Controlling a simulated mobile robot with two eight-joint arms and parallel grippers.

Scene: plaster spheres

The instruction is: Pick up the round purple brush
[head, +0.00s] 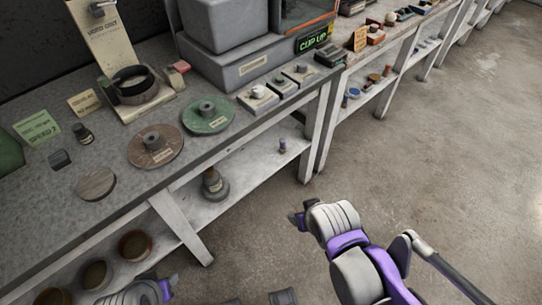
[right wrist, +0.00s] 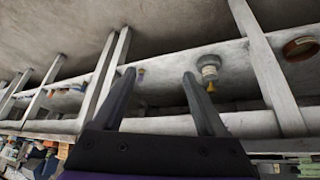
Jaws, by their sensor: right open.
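A small upright purple-grey object (head: 283,146), which looks like the round purple brush, stands on the lower shelf (head: 240,165) below the workbench. It is too small to make out bristles. In the right wrist view, which is upside down, a small object (right wrist: 140,74) beside one finger may be the same thing. My right gripper (head: 298,217) is in front of the shelf, apart from it. In the right wrist view its two fingers (right wrist: 158,88) are spread with nothing between them. My left gripper (head: 168,287) is at the bottom edge, partly cut off; its jaws are unclear.
A dark-based bottle-like item (head: 214,184) stands on the same shelf, left of the purple object. Bench legs (head: 314,140) frame the shelf opening. Round brown containers (head: 134,243) sit at lower left. The concrete floor (head: 430,150) at right is clear.

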